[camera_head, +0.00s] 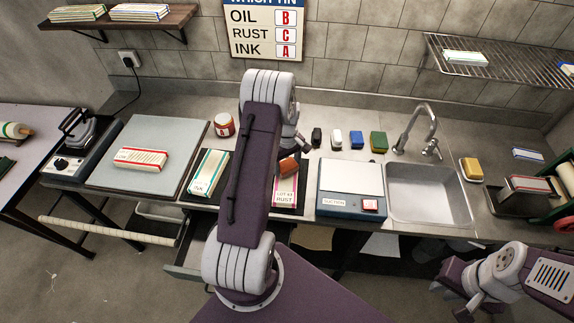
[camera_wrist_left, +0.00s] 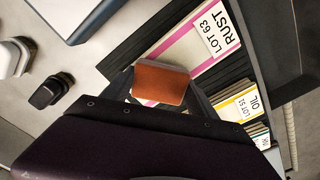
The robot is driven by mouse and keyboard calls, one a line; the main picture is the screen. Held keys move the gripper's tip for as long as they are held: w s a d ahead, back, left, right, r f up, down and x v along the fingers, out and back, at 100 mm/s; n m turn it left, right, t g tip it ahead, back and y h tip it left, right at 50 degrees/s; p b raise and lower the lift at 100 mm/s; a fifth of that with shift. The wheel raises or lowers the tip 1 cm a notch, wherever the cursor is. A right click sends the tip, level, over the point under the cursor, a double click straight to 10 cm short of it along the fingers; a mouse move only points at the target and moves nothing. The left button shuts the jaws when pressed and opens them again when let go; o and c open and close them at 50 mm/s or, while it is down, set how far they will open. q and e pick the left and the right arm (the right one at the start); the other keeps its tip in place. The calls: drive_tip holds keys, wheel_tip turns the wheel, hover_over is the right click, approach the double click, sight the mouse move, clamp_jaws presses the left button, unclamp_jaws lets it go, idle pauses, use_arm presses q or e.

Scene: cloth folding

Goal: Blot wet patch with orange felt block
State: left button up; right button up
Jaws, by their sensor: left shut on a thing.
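The orange felt block (camera_head: 289,166) is held in my left gripper (camera_head: 290,160), above the folded cloth labelled RUST (camera_head: 285,195). In the left wrist view the orange block (camera_wrist_left: 160,84) sits between the dark fingers and covers part of the cloth with the pink stripe (camera_wrist_left: 195,42). I cannot tell whether the block touches the cloth. No wet patch can be made out; the block and my arm hide part of the cloth. My right gripper (camera_head: 468,304) is low at the right, away from the counter, and its jaws are too small to read.
Several small blocks, including a blue one (camera_head: 355,140), stand behind the suction plate (camera_head: 350,178). The sink (camera_head: 428,195) lies to its right. A cloth labelled INK (camera_head: 208,173) is left of my arm. An OIL cloth (camera_wrist_left: 240,106) shows in the wrist view.

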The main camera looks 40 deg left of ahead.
use_arm(q)
drive_tip(key=shift+f, duration=0.45)
drive_tip(key=shift+s, duration=0.1)
idle(1.1)
wheel_tip(320, 180, up, 7)
drive_tip(key=p, duration=0.5)
